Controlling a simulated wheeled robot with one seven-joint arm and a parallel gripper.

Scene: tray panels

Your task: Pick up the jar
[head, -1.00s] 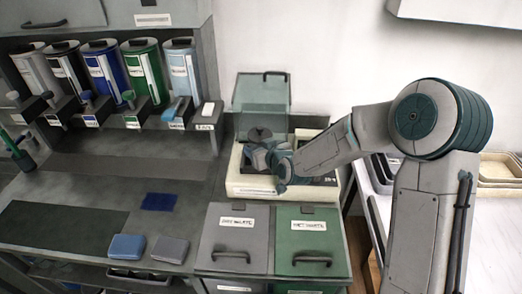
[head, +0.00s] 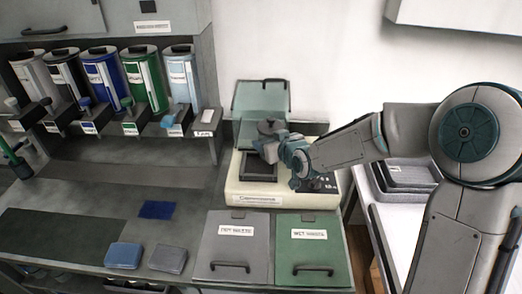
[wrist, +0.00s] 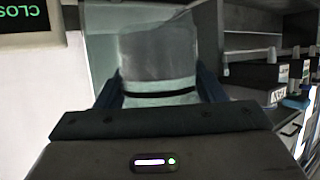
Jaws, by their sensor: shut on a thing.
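The jar (wrist: 158,55) fills the upper middle of the wrist view, greyish and see-through with a dark band round its lower part. My gripper (wrist: 160,90) has one finger on each side of it and is shut on it. In the head view the jar (head: 268,127) shows as a small dark grey shape above the cream machine (head: 255,198), in front of its raised clear lid (head: 262,97). My gripper (head: 276,146) reaches it from the right and partly hides it. The jar looks clear of the machine's dark square well (head: 257,168).
Grey (head: 232,236) and green (head: 310,236) waste bin lids lie in front of the machine. Several dispensers (head: 145,82) line the shelf at the left. Blue (head: 124,256) and grey (head: 168,259) pads lie at the counter's front. Grey trays (head: 408,176) stand at right.

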